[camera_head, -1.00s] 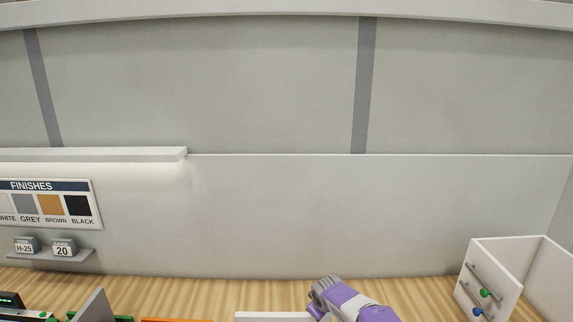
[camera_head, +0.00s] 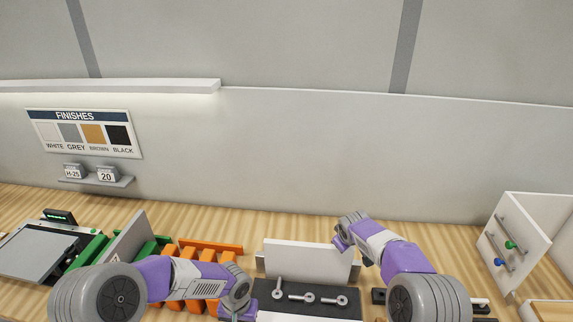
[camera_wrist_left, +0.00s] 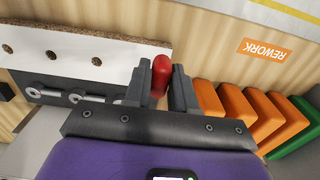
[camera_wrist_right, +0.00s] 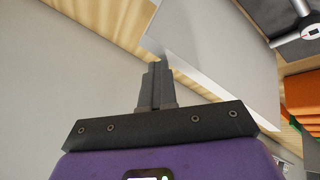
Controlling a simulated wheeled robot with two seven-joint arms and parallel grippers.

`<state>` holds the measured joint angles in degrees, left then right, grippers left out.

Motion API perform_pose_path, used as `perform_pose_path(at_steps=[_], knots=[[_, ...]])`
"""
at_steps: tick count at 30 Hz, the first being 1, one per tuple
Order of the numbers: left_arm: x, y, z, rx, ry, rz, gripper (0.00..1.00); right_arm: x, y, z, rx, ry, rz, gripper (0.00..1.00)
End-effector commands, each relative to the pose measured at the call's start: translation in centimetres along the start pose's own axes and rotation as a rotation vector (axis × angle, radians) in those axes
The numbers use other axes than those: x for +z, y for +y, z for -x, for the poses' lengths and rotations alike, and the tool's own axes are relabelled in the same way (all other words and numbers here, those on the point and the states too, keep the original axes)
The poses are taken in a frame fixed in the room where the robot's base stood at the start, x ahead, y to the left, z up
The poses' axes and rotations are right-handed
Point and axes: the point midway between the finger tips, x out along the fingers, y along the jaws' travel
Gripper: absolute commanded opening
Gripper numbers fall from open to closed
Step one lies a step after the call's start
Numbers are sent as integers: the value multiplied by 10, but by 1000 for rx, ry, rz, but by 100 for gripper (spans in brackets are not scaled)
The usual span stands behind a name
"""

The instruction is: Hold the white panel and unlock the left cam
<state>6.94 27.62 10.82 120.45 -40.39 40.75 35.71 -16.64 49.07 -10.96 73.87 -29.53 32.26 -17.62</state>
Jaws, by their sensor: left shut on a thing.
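The white panel (camera_head: 305,258) stands upright behind a dark fixture (camera_head: 322,296) with metal lever parts (camera_head: 301,297) on it. In the left wrist view the panel (camera_wrist_left: 75,52) shows a row of holes and a rough brown edge. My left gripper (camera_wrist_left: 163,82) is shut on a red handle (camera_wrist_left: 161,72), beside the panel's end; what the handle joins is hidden. In the head view my left gripper (camera_head: 238,308) is low at the fixture's left side. My right gripper (camera_wrist_right: 158,85) has its fingers together, close to the panel (camera_wrist_right: 215,55); I cannot tell if they touch it.
Orange racks (camera_head: 200,283) and a green rack (camera_head: 92,250) stand left of the fixture. A grey tray device (camera_head: 40,250) is at far left. A white cabinet (camera_head: 512,255) with coloured knobs stands at right. Bare wood lies behind the panel.

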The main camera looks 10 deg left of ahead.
Motion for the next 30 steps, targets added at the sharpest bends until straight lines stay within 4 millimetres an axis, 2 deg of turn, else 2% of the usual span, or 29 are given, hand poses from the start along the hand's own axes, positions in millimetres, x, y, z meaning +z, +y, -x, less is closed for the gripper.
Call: perform_pose_path(at_steps=[1, 5, 8, 11, 21, 25, 30], knots=[[0, 0, -1, 0, 0, 0, 0, 9, -5, -7, -13, -24, 1, 0], [-1, 0, 0, 0, 1, 0, 0, 9, -5, -7, -12, -24, 1, 0], [-10, 3, 0, -2, 4, -2, 0, 9, -5, -7, -12, -24, 1, 0], [-30, 7, 1, -6, 8, -6, 0, 9, -5, -7, -12, -24, 1, 0], [-121, 41, 9, -14, 14, -13, 0, 9, -5, -7, -12, -24, 1, 0], [-146, 53, 11, -10, 11, -9, 0, 9, -5, -7, -12, -24, 1, 0], [-165, 65, 13, -2, 3, -2, 0, 9, -5, -7, -12, -24, 1, 0]])
